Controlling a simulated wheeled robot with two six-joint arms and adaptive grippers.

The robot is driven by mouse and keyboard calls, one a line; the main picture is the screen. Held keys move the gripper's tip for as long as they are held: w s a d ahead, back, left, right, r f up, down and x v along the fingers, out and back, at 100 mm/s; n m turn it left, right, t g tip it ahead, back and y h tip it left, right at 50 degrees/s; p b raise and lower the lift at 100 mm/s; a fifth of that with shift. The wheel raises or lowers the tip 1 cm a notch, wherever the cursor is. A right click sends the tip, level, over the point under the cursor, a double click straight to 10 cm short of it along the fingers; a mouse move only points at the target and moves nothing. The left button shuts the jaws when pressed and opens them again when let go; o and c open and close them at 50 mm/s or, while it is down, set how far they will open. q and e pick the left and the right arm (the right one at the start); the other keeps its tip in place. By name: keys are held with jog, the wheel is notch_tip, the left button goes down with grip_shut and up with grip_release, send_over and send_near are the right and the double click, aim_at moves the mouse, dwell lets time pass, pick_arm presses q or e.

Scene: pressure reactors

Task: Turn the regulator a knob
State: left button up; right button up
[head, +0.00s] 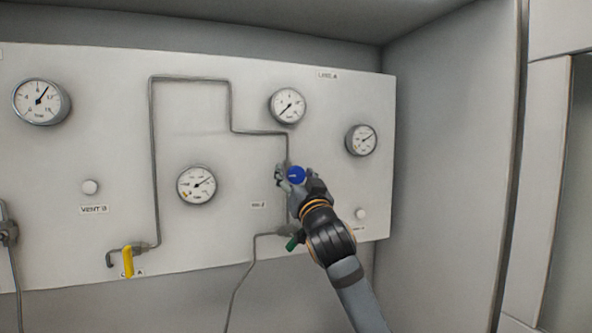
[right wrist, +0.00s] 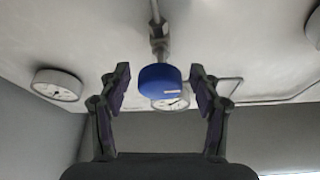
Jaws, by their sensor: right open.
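A round blue knob (head: 296,175) stands on the pipe on the white panel, right of the middle in the head view. I take it to be the regulator knob. It also shows in the right wrist view (right wrist: 160,78), between the two fingers. My right gripper (head: 293,182) is at the knob, and its arm comes up from the lower right. In the right wrist view the gripper (right wrist: 160,88) is open, with a gap between each finger and the knob. My left gripper is not in view.
The white panel (head: 110,150) carries several round gauges, grey pipes (head: 155,150), a yellow lever (head: 128,262) and a green handle (head: 293,242) just below my right gripper. A grey side wall (head: 450,150) stands to the right.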

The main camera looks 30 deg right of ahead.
jog(key=shift+c, duration=0.2)
jog(key=c, duration=1.2)
jog(key=shift+o, duration=0.2)
